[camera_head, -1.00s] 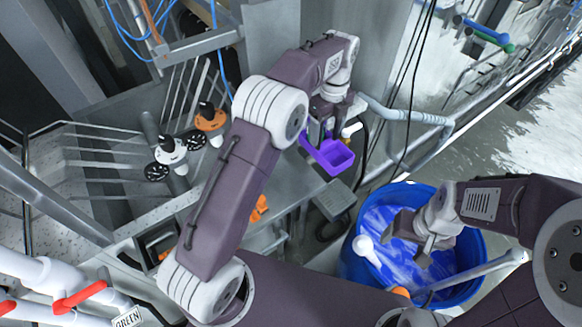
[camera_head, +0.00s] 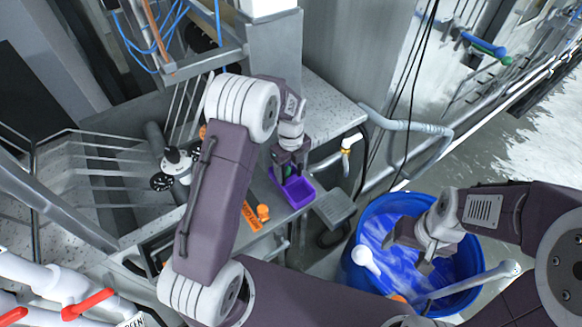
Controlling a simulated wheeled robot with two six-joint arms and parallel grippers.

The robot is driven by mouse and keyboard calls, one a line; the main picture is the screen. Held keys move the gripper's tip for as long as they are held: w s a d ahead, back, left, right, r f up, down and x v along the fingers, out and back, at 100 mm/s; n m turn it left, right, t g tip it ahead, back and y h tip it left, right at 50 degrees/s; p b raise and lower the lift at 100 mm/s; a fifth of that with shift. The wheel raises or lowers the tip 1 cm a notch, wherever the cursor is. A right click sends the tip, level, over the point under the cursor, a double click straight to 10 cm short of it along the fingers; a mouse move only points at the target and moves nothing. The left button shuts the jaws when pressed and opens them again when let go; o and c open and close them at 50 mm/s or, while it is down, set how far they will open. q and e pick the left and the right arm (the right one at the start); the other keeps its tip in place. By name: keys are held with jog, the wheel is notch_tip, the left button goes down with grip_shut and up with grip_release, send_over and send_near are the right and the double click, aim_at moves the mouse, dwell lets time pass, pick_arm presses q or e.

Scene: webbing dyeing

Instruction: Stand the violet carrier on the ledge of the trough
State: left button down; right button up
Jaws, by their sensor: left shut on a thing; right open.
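The violet carrier (camera_head: 300,192) is an open box-shaped holder at the front right edge of the grey metal surface (camera_head: 287,220), which looks like the trough's ledge. My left gripper (camera_head: 289,172) is shut on the carrier at its back left side, and its fingers hide part of it. The carrier looks roughly upright. I cannot tell whether its underside touches the surface. My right gripper (camera_head: 408,252) is open and empty, above the blue barrel (camera_head: 349,270).
The barrel holds blue-white liquid and a white ladle (camera_head: 368,258). An orange knob (camera_head: 262,212) and an orange label (camera_head: 250,216) are left of the carrier. A grey box (camera_head: 335,208) and a pipe with a yellow-collared fitting (camera_head: 346,147) are to its right.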

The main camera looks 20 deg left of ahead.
pick_arm(q)
jog(key=shift+f, duration=0.15)
jog(key=shift+f, duration=0.1)
jog(key=shift+c, duration=0.7)
grip_release()
jog(key=shift+r, duration=0.35)
notch_tip(320, 180, up, 12)
jog(key=shift+f+b, duration=0.2)
jog(key=shift+b, duration=0.85)
